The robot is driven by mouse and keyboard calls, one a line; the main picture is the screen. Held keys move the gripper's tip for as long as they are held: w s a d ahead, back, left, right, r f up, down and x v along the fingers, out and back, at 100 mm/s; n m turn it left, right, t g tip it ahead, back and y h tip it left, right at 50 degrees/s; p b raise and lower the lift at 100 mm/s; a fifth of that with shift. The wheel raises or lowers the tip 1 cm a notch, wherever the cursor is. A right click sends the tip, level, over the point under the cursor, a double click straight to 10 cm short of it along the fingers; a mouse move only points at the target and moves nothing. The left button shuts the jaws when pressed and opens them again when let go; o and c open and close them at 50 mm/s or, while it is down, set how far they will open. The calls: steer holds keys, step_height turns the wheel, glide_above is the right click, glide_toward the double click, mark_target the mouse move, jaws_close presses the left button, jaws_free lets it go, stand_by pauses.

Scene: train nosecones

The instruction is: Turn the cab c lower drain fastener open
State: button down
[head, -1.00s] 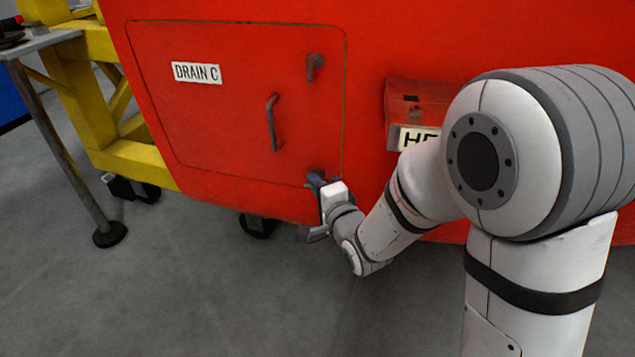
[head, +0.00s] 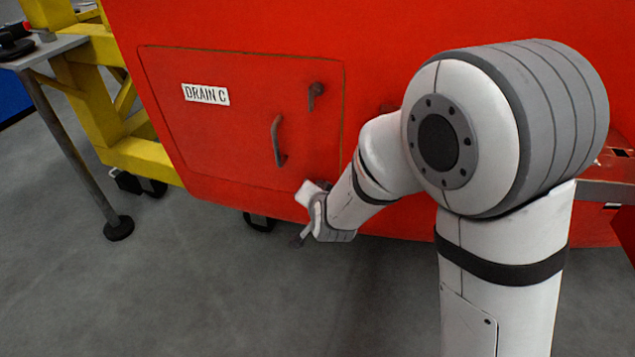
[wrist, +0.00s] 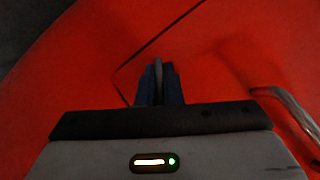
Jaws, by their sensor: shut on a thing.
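The red hatch marked DRAIN C (head: 220,130) is closed flush in the red nosecone, with a thin dark seam around it. My gripper (head: 318,187) is at the hatch's lower right corner. In the wrist view its two dark blue fingers (wrist: 159,85) are shut on the lower drain fastener (wrist: 158,68), a thin grey piece standing between them. In the head view the gripper and wrist hide most of this fastener, so its angle there cannot be told. The upper fastener (head: 316,92) hangs near the upper right corner.
A grey grab handle (head: 278,142) sticks out of the hatch, close to my gripper; it also shows in the wrist view (wrist: 288,105). A yellow frame (head: 130,150) and a grey table (head: 40,50) stand left. Grey floor below is open.

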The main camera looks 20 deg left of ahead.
steer(key=n+h+p, duration=0.1)
steer(key=p, duration=0.3)
steer(key=r+n+h+p, duration=0.1)
steer(key=p, duration=0.4)
steer(key=shift+s+a+h, duration=0.1)
steer(key=shift+h, duration=0.3)
steer(key=p, duration=0.2)
steer(key=n+h+p, duration=0.1)
steer(key=p, duration=0.2)
steer(key=shift+f+g+h, duration=0.3)
steer(key=shift+f+p, duration=0.1)
steer(key=shift+p, duration=0.75)
steer(key=shift+f+h+p, duration=0.2)
steer(key=shift+h+p, duration=0.15)
steer(key=shift+h, duration=0.05)
steer(key=c, duration=1.6)
jaws_free()
steer(key=p+v, duration=0.1)
steer(key=v, duration=0.6)
steer(key=shift+s+r, duration=0.2)
steer(key=shift+r, duration=0.05)
